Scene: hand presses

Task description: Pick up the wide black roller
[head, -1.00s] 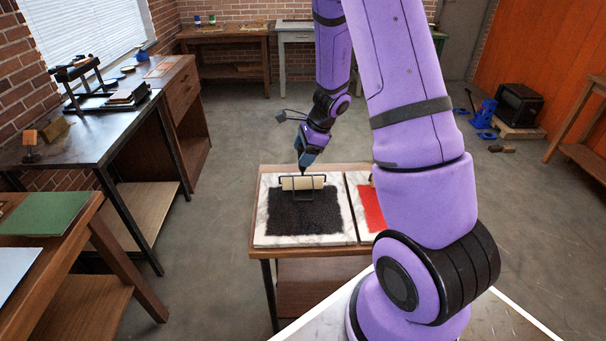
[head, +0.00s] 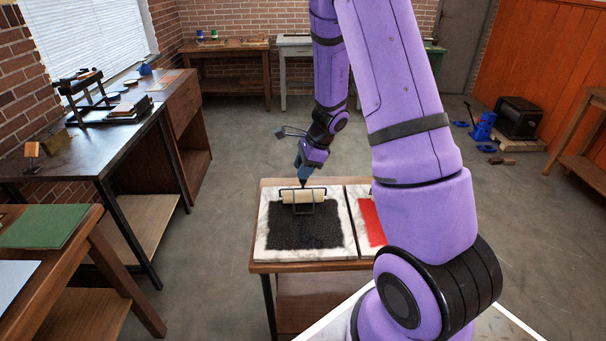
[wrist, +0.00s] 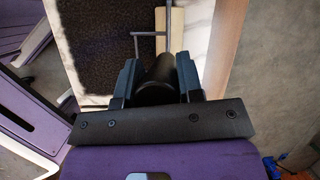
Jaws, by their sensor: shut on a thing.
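The wide roller (head: 303,197) has a pale cream cylinder and a dark wire frame. It is at the far edge of the black ink patch (head: 300,232) on a white marble slab (head: 262,243). In the wrist view its pale cylinder (wrist: 170,32) shows past the fingers, and its dark round handle (wrist: 158,78) lies between them. My gripper (head: 304,181) comes down from behind and is shut on that handle. It also shows in the wrist view (wrist: 158,66). I cannot tell whether the cylinder touches the slab.
A second slab with red ink (head: 371,222) stands close on the right, partly hidden by my arm. Both are on a small wooden table (head: 262,267). A dark bench with a press (head: 95,100) is at the left. Open floor lies around the small table.

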